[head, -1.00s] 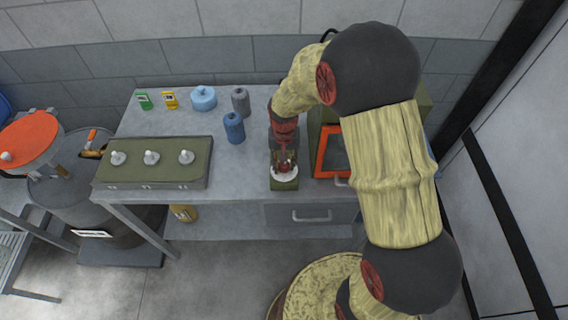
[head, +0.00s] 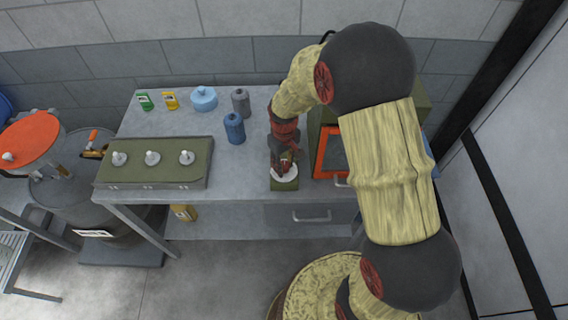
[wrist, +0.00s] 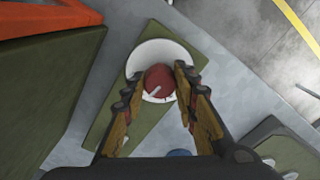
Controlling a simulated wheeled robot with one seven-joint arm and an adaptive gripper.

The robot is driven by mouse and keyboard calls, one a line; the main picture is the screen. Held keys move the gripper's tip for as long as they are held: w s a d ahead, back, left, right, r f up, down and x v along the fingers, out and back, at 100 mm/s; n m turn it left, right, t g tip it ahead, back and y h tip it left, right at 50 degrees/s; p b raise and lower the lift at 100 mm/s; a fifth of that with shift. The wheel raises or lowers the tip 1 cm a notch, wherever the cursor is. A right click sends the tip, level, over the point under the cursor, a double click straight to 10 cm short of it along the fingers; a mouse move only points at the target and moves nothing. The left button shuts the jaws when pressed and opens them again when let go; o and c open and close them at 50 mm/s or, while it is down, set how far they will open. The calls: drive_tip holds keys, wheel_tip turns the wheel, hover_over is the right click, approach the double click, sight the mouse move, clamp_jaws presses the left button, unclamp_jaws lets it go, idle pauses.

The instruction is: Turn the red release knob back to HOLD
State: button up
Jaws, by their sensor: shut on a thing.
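The red release knob (wrist: 160,82) sits on a white round dial (wrist: 178,52) on a green box (wrist: 205,55) in the wrist view. A pale pointer line shows on the knob, slanting. My gripper (wrist: 157,80) has one finger on each side of the knob and is shut on it. In the head view my gripper (head: 284,164) is over the white dial (head: 285,174) on the small green box (head: 285,184), and it hides most of the knob. Any HOLD lettering is too small to read.
A green cabinet with an orange-framed front (head: 323,152) stands close right of the box. A green panel with several pale knobs (head: 152,170) is at left. Blue and grey bottles (head: 234,128) stand behind. The grey bench top (head: 240,170) between is clear.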

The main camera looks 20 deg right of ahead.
sight(284, 164)
drive_tip(key=n, duration=0.5)
drive_tip(key=shift+n, duration=0.3)
drive_tip(key=n, duration=0.4)
drive_tip(key=shift+n+p, duration=0.35)
drive_tip(key=shift+n, duration=0.35)
drive_tip(key=o, duration=1.1)
drive_tip(key=shift+o, duration=0.2)
wheel_tip(284, 164, up, 12)
